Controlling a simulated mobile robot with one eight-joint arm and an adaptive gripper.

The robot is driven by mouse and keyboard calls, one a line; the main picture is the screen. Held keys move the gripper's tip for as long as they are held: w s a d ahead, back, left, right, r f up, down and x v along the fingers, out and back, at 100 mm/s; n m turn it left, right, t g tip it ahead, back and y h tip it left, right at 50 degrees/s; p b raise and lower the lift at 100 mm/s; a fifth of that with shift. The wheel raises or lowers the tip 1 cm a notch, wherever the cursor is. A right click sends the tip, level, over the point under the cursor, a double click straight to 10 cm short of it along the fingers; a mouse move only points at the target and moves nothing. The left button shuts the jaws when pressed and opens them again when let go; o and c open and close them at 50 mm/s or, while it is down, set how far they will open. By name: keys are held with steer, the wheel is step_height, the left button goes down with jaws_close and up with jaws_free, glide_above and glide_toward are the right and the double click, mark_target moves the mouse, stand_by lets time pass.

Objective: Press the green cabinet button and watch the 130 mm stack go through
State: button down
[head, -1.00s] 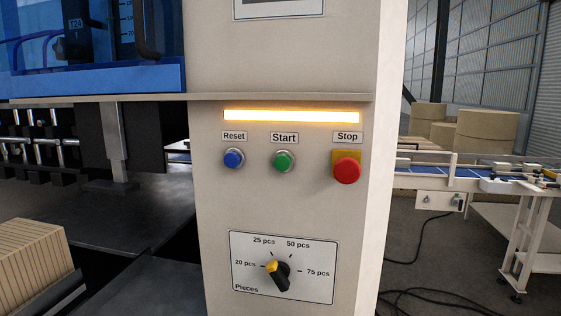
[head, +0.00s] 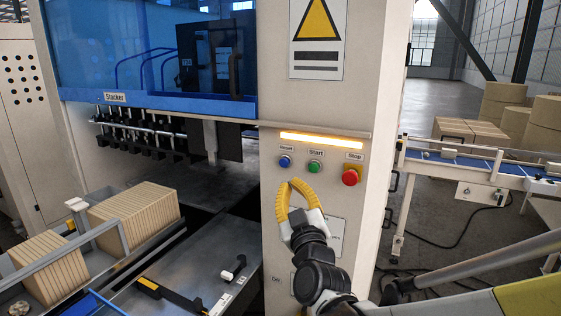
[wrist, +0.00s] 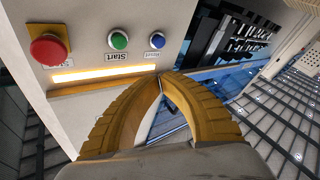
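The green Start button (head: 315,167) is on the cabinet front (head: 385,120), between the blue Reset button (head: 285,161) and the red Stop button (head: 350,177). It also shows in the upside-down wrist view (wrist: 119,40). My yellow-fingered gripper (head: 292,183) is below the buttons with its tips together and nothing between them. In the wrist view its tips (wrist: 160,78) appear apart from the green button. Two kraft stacks, a smaller one (head: 47,268) and a larger one (head: 135,217), lie at the left; I cannot tell which is 130 mm.
An amber light strip (head: 321,139) glows above the buttons. My gripper partly covers the dial plate below. The blue-windowed stacker (head: 150,55) is at the left. A blue-belted conveyor (head: 470,160) and kraft rolls (head: 500,98) stand at the right.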

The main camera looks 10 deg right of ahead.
mark_target(314, 168)
steer(key=shift+w+d, duration=0.1)
steer(key=shift+w, duration=0.1)
steer(key=shift+w+d+b, duration=0.1)
steer(key=shift+w+d, duration=0.75)
steer(key=shift+w, duration=0.3)
steer(key=shift+w+d+b, duration=0.1)
steer(key=shift+w+d, duration=0.8)
steer(key=shift+w, duration=0.3)
steer(key=shift+w+d+b, duration=0.1)
steer(key=shift+w+d, duration=0.75)
steer(key=shift+w, duration=0.3)
steer(key=shift+w, duration=0.15)
steer(key=shift+w+d, duration=0.2)
steer(key=shift+w+d+r+b, duration=0.1)
steer(key=shift+w+d+b, duration=0.25)
steer(key=shift+w, duration=0.1)
steer(key=shift+s, duration=0.1)
steer(key=shift+s+a, duration=0.6)
steer(key=shift+s, duration=0.1)
